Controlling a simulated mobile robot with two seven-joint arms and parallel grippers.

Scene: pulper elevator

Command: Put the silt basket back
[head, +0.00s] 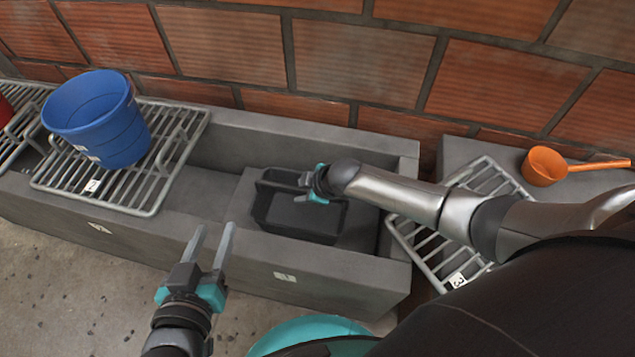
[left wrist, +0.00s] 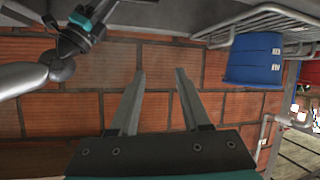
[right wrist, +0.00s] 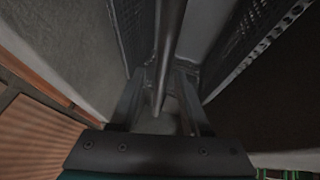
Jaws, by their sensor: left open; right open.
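The silt basket (head: 300,222), a dark open box with mesh sides, sits down in the right section of the grey trough (head: 340,263). My right gripper (head: 302,190) is open at the basket's top. In the right wrist view a grey bar (right wrist: 167,50), apparently the basket's handle, runs between the open fingers (right wrist: 158,75), with the mesh walls (right wrist: 250,35) beyond. Contact with the bar cannot be told. My left gripper (head: 213,228) is open and empty, in front of the trough. Its open fingers also show in the left wrist view (left wrist: 160,73).
A blue bucket (head: 108,128) stands on a grate (head: 153,190) over the trough's left part. Another grate (head: 425,243) leans at the right end, partly behind my right arm. An orange scoop (head: 543,167) lies on the right ledge. A teal tub (head: 300,330) is at the bottom. A brick wall stands behind.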

